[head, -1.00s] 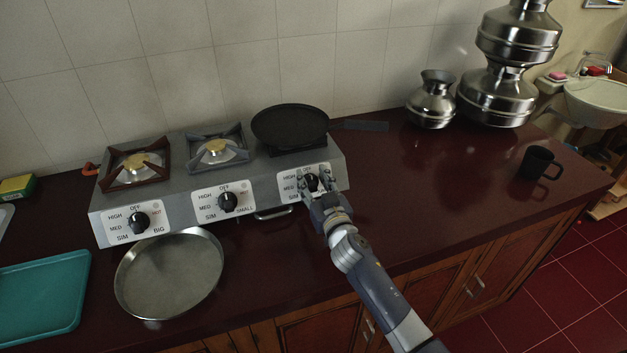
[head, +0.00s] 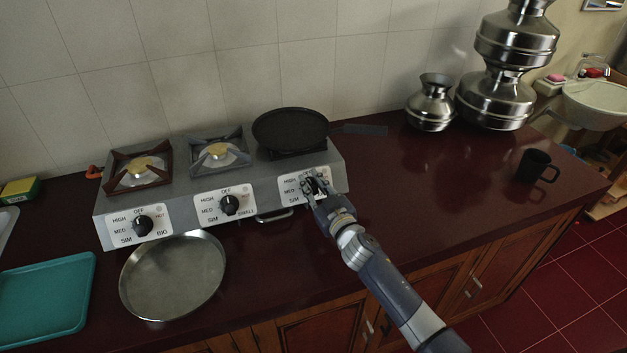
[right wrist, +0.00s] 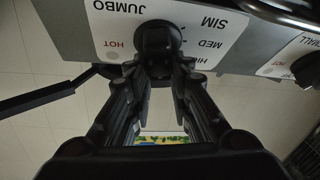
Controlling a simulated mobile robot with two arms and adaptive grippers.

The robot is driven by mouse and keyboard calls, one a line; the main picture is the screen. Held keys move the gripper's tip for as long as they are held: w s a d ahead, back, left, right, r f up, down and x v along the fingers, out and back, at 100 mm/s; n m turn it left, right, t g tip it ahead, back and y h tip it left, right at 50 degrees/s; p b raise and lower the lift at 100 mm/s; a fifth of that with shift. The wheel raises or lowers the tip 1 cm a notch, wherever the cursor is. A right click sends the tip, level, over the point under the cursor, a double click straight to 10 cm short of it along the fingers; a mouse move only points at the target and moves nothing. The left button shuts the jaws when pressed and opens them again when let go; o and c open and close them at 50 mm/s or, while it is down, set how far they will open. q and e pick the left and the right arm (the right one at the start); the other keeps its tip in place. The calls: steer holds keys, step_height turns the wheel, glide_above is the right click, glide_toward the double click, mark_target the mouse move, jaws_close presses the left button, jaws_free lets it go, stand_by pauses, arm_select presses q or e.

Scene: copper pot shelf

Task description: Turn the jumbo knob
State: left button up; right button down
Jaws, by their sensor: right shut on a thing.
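The jumbo knob (right wrist: 157,38) is a black dial on a white panel (right wrist: 215,25) marked JUMBO, SIM and MED in the right wrist view. In the head view that panel (head: 291,186) is the rightmost on the grey stove's (head: 265,186) front. My right gripper (head: 312,186) reaches it from the front and covers most of the knob. In the right wrist view the fingers of my right gripper (right wrist: 160,62) are closed around the knob, one on each side. The knob's pointer is hidden. My left gripper is not in view.
A black pan (head: 290,128) sits on the right burner, its handle pointing right. The other two knobs (head: 143,225) (head: 230,204) are to the left. A round steel pan (head: 172,278) leans below the stove. Steel pots (head: 496,98) and a black mug (head: 534,165) stand right.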

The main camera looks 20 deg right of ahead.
steer(key=n+y+p, duration=0.1)
steer(key=n, duration=0.1)
steer(key=n+g+y+p, duration=0.1)
steer(key=n+p, duration=0.1)
steer(key=n, duration=0.1)
steer(key=n+g+y+p, duration=0.1)
steer(key=n+p, duration=0.1)
steer(key=n, duration=0.1)
steer(key=shift+a+y, duration=0.15)
steer(key=shift+y, duration=0.15)
steer(key=shift+s+a+f+n+g+y+p, duration=0.2)
steer(key=shift+n+g+p, duration=0.25)
steer(key=shift+n+p, duration=0.35)
steer(key=shift+w+d+f+n+g+y+p, duration=0.1)
steer(key=shift+n+g+y+p, duration=0.3)
steer(key=shift+n, duration=0.6)
steer(key=c, duration=1.4)
jaws_free()
steer(key=shift+a, duration=0.1)
steer(key=shift+c, duration=0.2)
steer(key=v, duration=1.2)
steer(key=shift+a+r, duration=0.1)
steer(key=shift+a, duration=0.05)
